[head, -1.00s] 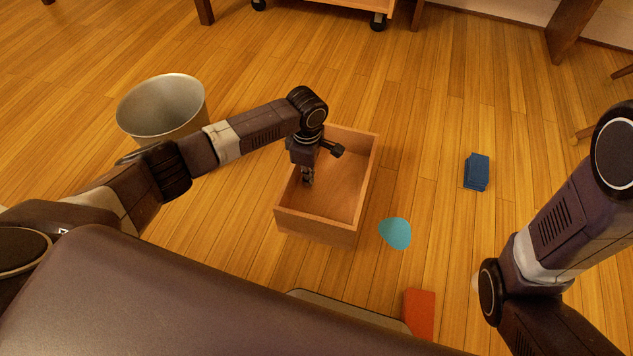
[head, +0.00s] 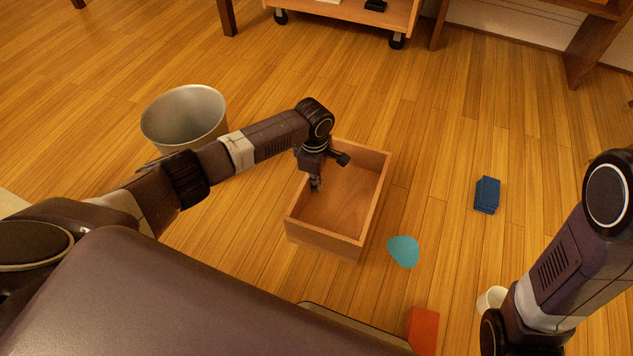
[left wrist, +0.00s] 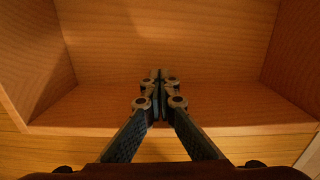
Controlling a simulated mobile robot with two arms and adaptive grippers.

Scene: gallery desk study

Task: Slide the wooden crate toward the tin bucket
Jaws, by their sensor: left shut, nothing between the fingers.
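The wooden crate (head: 326,240) is an open, empty, light-brown box on the floor in the middle of the head view. The tin bucket (head: 184,118) stands upright on the floor to its left, partly hidden by my left arm, with floor between the two. My left gripper (head: 315,186) points down inside the crate near its left wall. It is shut and empty. In the left wrist view the closed fingers (left wrist: 157,76) show against the crate's inside (left wrist: 215,55); I cannot tell whether they touch it. My right gripper is out of view.
Right of the crate lie a teal piece (head: 403,251) and a dark blue stack (head: 487,195). A red-orange block (head: 423,330) lies near the front. A white cup (head: 493,298) is beside my right arm. A wheeled wooden cart (head: 345,12) stands at the back.

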